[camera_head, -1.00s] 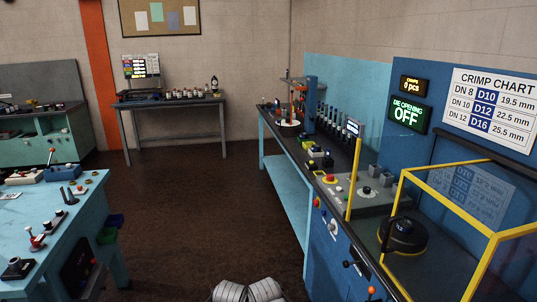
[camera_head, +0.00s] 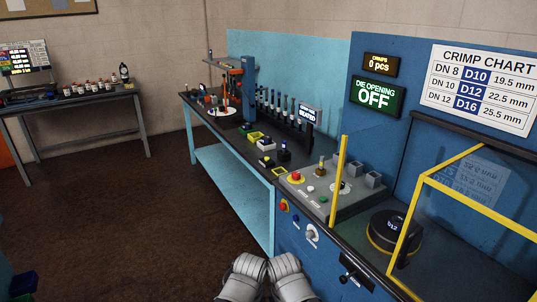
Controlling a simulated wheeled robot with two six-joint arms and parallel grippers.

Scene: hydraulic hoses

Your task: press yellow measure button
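I cannot clearly pick out a button marked for measuring. Small yellow-edged blocks (camera_head: 253,137) sit farther back on the bench, too small to read. Two grey-white rounded parts of mine show at the bottom centre. No gripper fingers are visible.
A crimping station with a yellow-framed guard (camera_head: 420,205) and a black round die marked D12 (camera_head: 392,229) stands at the right. Its green display (camera_head: 377,97) reads "DIE OPENING OFF". A side table (camera_head: 75,100) stands at back left. The brown floor between is clear.

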